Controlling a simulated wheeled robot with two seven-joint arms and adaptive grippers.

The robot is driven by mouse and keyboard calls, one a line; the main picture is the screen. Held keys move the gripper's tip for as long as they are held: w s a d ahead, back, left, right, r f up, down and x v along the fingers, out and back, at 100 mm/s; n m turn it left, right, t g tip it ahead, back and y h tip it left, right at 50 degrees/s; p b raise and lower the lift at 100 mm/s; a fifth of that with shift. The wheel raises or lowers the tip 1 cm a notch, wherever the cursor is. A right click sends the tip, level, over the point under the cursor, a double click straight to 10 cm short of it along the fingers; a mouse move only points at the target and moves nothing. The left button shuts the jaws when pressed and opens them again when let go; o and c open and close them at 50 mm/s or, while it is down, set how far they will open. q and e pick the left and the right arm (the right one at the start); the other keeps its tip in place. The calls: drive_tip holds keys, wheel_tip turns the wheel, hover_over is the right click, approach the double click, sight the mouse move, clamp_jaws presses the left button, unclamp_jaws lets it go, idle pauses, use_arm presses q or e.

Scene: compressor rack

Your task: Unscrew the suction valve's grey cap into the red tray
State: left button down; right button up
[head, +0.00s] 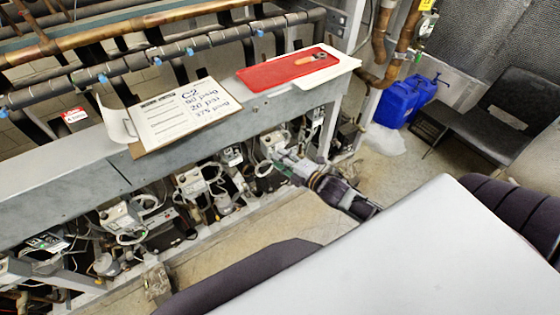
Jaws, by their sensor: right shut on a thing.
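The red tray (265,75) lies on top of the grey beam, on a white sheet, with a small tan and grey item (316,57) on it. My right gripper (284,163) is low in front of the rack, below the tray, at one of the compressors. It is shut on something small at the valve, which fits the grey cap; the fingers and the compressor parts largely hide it. The suction valve itself cannot be made out clearly. I cannot see my left gripper.
A clipboard (178,115) with handwritten notes lies on the grey beam (60,172) left of the tray. Pipes run behind it. Several compressors with cables fill the rack below. Blue jugs (402,102) and a black chair (508,112) stand at the right. Some floor between is clear.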

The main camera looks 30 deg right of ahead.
drive_tip(key=shift+w+d+r+n+g+y, duration=0.1)
drive_tip(key=shift+d+r+n+g+y, duration=0.05)
drive_tip(key=shift+d+n+g+y, duration=0.6)
drive_tip(key=shift+d+n+g, duration=0.25)
drive_tip(key=shift+d, duration=0.15)
drive_tip(key=d+r+n+g+y, duration=0.2)
drive_tip(key=d+r+g, duration=0.1)
drive_tip(key=d+r, duration=0.2)
drive_tip(key=shift+s+d+r, duration=0.25)
drive_tip(key=shift+d+r, duration=0.1)
drive_tip(key=shift+d, duration=0.05)
idle(0.5)
drive_tip(key=shift+s+d+r+n+g+y, duration=0.3)
drive_tip(key=shift+d+r+n+g+y, duration=0.1)
drive_tip(key=shift+d+n, duration=0.15)
